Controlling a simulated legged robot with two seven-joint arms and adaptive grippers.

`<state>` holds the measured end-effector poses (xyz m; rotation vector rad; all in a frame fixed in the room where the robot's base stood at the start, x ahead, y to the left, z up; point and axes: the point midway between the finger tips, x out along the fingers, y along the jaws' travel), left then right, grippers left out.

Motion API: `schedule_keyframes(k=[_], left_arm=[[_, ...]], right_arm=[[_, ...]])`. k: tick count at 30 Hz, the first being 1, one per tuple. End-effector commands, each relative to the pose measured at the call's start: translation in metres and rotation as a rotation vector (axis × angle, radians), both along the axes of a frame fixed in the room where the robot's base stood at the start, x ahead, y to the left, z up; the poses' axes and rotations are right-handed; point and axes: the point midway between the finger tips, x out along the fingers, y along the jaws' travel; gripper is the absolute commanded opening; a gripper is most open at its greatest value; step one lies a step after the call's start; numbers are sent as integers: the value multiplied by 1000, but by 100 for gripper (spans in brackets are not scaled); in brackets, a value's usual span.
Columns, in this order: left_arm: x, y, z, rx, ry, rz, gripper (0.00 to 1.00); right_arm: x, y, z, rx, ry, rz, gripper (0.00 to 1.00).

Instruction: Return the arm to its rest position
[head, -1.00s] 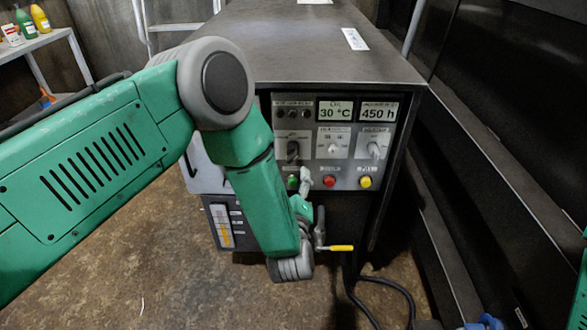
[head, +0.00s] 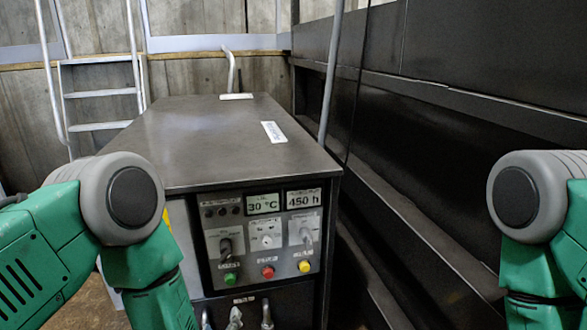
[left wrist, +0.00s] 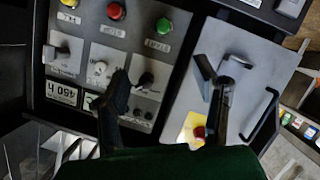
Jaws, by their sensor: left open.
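My left arm (head: 128,215) comes in from the left of the head view. It is green with a grey round joint and bends down past the bottom edge, left of the machine's control panel. My left gripper (left wrist: 165,88) shows in the left wrist view, with its two dark fingers apart and nothing seen between them. The fingers stand in front of the panel and a grey door, which appear turned over there. I cannot tell the gap to them. My right arm (head: 533,215) hangs at the right of the head view. Its gripper is out of view.
The dark compactor cabinet (head: 215,135) stands in the middle. Its panel has displays, knobs and green, red and yellow buttons (head: 268,272). A black wall structure (head: 445,120) runs along the right. A ladder (head: 98,93) stands at the back left.

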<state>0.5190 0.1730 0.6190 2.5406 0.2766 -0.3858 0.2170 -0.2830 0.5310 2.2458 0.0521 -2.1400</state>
Motion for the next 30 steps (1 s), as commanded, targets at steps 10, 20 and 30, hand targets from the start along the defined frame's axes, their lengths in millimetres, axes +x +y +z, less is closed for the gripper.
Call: schedule_keyframes(k=[10,20,30], left_arm=[[-226,84,-42,289,929,-471,55],[-303,107,-27,317,1178,-609,55],[-303,107,-27,317,1178,-609,55]], right_arm=[[0,0,51,0,0,0,0],[0,0,58,0,0,0,0],[0,0,58,0,0,0,0]])
